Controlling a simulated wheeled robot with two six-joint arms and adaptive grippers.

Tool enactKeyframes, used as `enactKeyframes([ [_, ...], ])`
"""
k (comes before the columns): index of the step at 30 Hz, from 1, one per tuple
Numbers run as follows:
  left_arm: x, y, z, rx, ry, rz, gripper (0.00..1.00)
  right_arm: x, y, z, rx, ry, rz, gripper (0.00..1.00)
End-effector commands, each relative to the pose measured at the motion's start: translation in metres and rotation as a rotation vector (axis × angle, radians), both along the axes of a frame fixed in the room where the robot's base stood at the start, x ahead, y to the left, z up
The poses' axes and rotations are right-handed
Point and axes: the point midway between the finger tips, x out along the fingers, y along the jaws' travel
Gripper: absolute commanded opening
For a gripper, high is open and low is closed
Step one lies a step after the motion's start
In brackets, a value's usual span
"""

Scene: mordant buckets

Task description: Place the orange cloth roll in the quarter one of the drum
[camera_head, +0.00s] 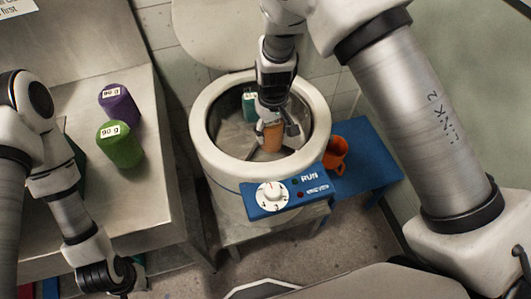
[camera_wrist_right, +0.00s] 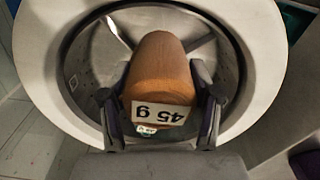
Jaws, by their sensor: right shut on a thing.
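The orange cloth roll (camera_head: 272,138), labelled 45 g, is between the fingers of my right gripper (camera_head: 273,122), inside the drum's round opening. In the right wrist view the roll (camera_wrist_right: 160,70) sits between the two dark fingers of the gripper (camera_wrist_right: 160,118). The white drum (camera_head: 205,158) is open on top, and dividers show inside it. A teal roll (camera_head: 249,104) with a label is in the drum's far left part. The gripper and roll hide part of the dividers. My left gripper (camera_head: 115,277) is low at the left; its fingers are unclear.
A purple roll (camera_head: 118,106) and a green roll (camera_head: 120,148), labelled 90 g, stand on the steel bench (camera_head: 160,200) at left. A blue panel (camera_head: 315,186) with a dial (camera_head: 272,196) is on the drum's front. An orange jug (camera_head: 335,153) stands on a blue stool (camera_head: 372,165).

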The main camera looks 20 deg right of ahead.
Motion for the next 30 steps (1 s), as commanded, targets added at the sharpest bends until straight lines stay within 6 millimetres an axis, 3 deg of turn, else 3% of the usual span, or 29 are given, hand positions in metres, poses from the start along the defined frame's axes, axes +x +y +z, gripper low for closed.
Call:
enactKeyframes([
  [2, 0.000, 0.000, -0.005, 0.000, 0.000, 0.000, 0.00, 0.000, 0.000, -0.010, 0.000, 0.000, 0.000, 0.17],
  [18, 0.000, 0.000, 0.013, 0.000, -0.001, 0.000, 0.00, -0.001, 0.000, -0.103, 0.001, 0.001, -0.001, 0.17],
  [29, 0.000, 0.000, 0.010, 0.000, -0.001, 0.000, 0.00, -0.001, 0.000, -0.113, 0.000, 0.000, -0.001, 0.17],
  [30, 0.000, 0.000, 0.010, 0.000, 0.000, 0.000, 0.00, -0.001, 0.000, -0.113, 0.000, 0.000, -0.001, 0.66],
])
